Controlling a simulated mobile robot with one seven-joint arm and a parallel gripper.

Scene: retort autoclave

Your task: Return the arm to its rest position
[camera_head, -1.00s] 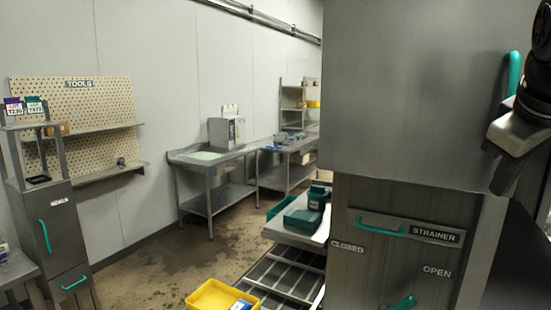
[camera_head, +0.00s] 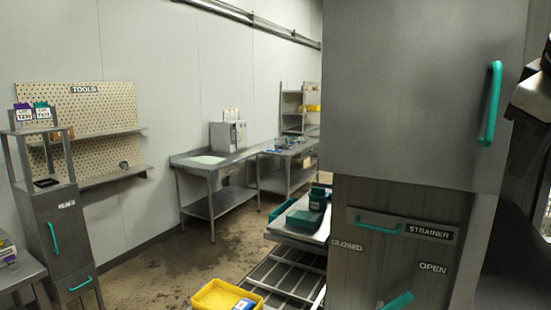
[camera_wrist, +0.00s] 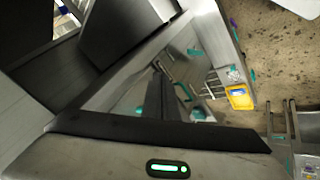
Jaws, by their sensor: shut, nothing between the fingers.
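In the wrist view my gripper (camera_wrist: 158,95) shows as dark fingers together above its housing with a green light. It is shut and holds nothing. In the head view only part of my arm shows, cut off by the right edge, beside the large grey steel cabinet. The arm stands right of the cabinet's upright teal handle (camera_head: 491,103), with a gap between them in the picture. The rest of the arm is outside the head view.
A steel front with the STRAINER plate (camera_head: 430,231) stands close at right. A yellow bin (camera_head: 213,297) is on the floor side below. A rack table (camera_head: 290,238) holds teal containers (camera_head: 305,219). Steel tables (camera_head: 205,162) and a TOOLS pegboard (camera_head: 88,110) line the wall. Open floor lies between.

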